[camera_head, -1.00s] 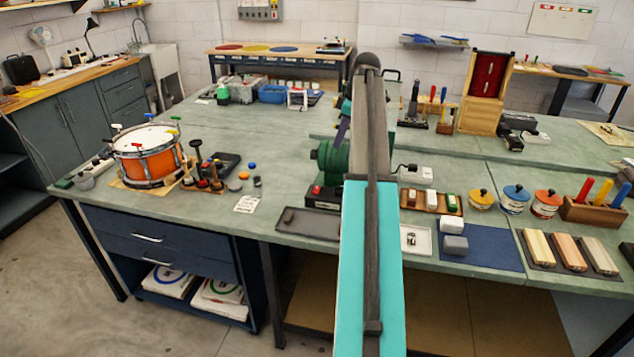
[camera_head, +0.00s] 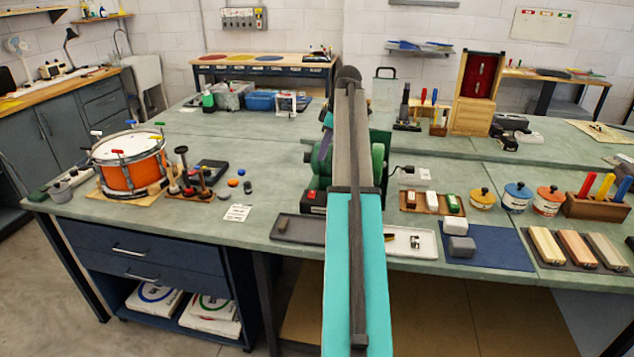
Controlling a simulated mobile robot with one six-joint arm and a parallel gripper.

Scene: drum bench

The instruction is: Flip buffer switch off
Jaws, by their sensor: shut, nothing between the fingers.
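The buffer is a green bench machine with a round green part on each side. Its left part (camera_head: 319,162) and right part (camera_head: 378,163) show on either side of my arm, which hides its middle. A dark box with a red switch (camera_head: 312,195) sits at its front left. The switch is too small to tell which way it is set. My own turquoise and grey arm rises through the middle of the picture in front of the buffer. My gripper is hidden behind the arm, so its distance from the switch cannot be told.
An orange drum (camera_head: 130,170) and mallets stand left on the bench. A dark tray (camera_head: 297,229) and a white tray (camera_head: 410,242) lie in front of the buffer. Blocks, lidded pots and a blue mat (camera_head: 490,258) fill the right.

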